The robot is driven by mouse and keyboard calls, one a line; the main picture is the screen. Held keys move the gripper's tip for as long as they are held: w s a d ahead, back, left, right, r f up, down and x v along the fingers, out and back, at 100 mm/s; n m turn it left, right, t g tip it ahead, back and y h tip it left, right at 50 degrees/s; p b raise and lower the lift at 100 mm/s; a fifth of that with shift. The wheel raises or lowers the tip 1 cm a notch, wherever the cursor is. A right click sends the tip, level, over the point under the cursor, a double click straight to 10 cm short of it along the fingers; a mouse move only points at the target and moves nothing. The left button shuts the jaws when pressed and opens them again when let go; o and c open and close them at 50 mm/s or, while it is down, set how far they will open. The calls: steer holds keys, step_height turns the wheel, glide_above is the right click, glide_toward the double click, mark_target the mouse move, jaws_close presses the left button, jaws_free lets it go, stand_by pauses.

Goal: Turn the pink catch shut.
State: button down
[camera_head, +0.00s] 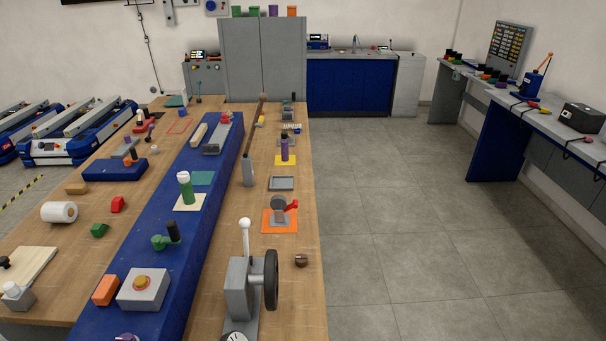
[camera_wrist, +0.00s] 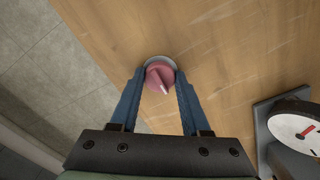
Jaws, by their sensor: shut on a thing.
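The pink catch (camera_wrist: 157,75) is a round knob with a raised grip and a pale pointer mark, on a grey round base on the wooden table. In the wrist view its pointer faces down and slightly right. My gripper (camera_wrist: 160,73) has its two blue fingers on either side of the knob, shut on it. I cannot make out the catch or my gripper in the head view.
A white-faced dial (camera_wrist: 294,130) with a red needle stands close by at the right of the wrist view. The table edge and grey floor (camera_wrist: 60,75) lie left. In the head view, a grey machine with a black wheel (camera_head: 271,279) stands on the near table.

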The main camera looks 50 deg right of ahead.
steer(key=n+p, duration=0.2)
steer(key=n, duration=0.2)
steer(key=shift+r, duration=0.15)
steer(key=n+p, duration=0.1)
steer(key=n, duration=0.3)
steer(key=shift+p, duration=0.3)
steer(key=n+p, duration=0.1)
steer(key=n, duration=0.4)
steer(key=shift+d+n+p, duration=0.1)
steer(key=shift+n+p, duration=0.2)
steer(key=shift+n, duration=2)
steer(key=shift+c, duration=1.9)
jaws_free()
step_height(320, 180, up, 13)
steer(key=b, duration=0.1)
